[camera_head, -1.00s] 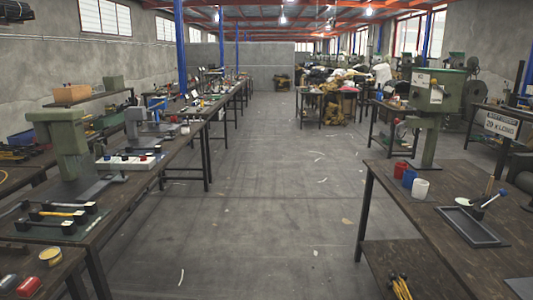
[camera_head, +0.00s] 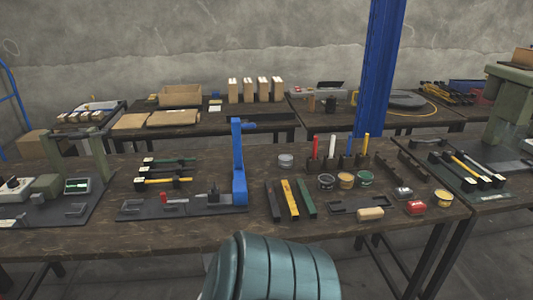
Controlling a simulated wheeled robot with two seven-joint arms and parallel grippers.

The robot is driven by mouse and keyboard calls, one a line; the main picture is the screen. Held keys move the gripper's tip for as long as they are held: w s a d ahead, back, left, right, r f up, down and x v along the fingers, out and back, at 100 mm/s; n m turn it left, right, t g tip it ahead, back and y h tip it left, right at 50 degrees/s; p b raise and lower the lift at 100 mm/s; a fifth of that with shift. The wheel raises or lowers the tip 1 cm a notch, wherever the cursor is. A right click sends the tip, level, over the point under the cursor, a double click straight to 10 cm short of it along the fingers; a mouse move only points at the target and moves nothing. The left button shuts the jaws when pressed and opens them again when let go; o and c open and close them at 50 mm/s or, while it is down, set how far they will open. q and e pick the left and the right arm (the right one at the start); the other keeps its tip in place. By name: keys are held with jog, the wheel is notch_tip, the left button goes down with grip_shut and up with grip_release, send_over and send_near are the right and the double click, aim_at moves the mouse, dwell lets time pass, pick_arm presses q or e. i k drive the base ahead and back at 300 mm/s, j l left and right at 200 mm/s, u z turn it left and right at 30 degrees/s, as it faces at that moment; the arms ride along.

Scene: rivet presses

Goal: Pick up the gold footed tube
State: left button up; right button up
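Another yellow tube with dark ends (camera_head: 165,181) lies at the left of the middle bench, near a green one (camera_head: 172,162). I cannot tell from the picture alone which of the two is the gold footed tube. Neither of my grippers shows in the head view.
The middle bench carries a blue press (camera_head: 239,165), flat bars, open tins (camera_head: 346,180) and upright coloured sticks in a dark rack. A blue post (camera_head: 379,70) stands behind it. A teal ribbed rounded form (camera_head: 285,268) fills the bottom centre.

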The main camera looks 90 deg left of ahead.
aim_at(141, 184)
jog(key=u, duration=3.55)
jog(key=i+l, duration=0.15)
jog(key=l, duration=0.15)
jog(key=i+l+u, duration=0.1)
jog(key=i+l, duration=0.25)
jog(key=l, duration=0.25)
jog(key=i+l+u, duration=0.15)
jog(key=l, duration=0.15)
